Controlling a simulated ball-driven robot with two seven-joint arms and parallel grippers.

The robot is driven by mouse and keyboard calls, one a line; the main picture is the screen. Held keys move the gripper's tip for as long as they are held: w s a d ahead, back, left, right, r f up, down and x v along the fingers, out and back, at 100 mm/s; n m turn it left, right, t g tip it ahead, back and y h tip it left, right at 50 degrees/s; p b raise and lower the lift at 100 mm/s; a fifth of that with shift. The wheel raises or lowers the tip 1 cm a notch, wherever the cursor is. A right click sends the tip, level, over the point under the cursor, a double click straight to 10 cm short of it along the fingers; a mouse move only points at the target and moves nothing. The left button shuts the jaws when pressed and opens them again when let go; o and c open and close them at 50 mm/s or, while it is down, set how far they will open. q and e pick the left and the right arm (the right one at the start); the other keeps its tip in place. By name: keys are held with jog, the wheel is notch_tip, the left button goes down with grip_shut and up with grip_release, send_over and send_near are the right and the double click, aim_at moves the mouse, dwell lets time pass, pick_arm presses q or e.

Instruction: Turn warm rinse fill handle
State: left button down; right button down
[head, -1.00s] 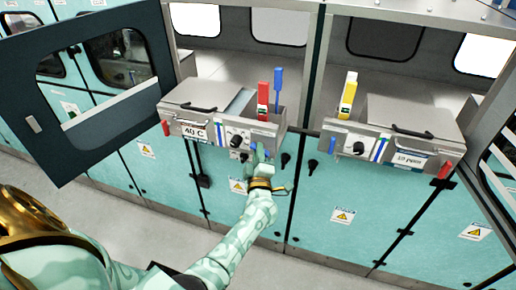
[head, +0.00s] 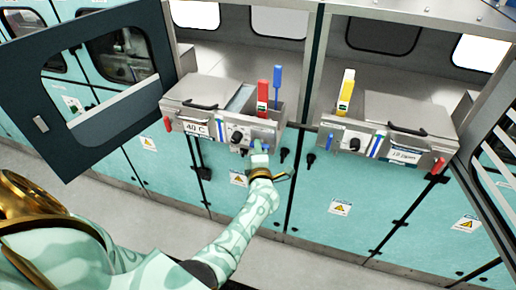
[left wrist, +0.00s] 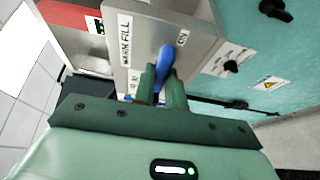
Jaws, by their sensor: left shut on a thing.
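The warm fill handle (left wrist: 166,56) is a blue lever on a grey panel (left wrist: 124,40) lettered "WARM FILL" and "ON" in the left wrist view. My left gripper (left wrist: 163,82) is shut on the blue handle, with one green finger on each side of it. In the head view my left gripper (head: 259,154) is at the front of the left module, labelled "40 C" (head: 195,128), below its black knob (head: 237,137). The gripper mostly hides the handle there. My right gripper is not in view.
A second module (head: 385,140) with a yellow handle (head: 347,93) is to the right. An open dark door (head: 30,100) swings out at left. Teal cabinet fronts (head: 345,190) lie below.

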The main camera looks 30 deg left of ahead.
pick_arm(q)
jog(key=shift+f, duration=0.1)
jog(key=c, duration=1.4)
grip_release()
jog(key=shift+c, duration=0.2)
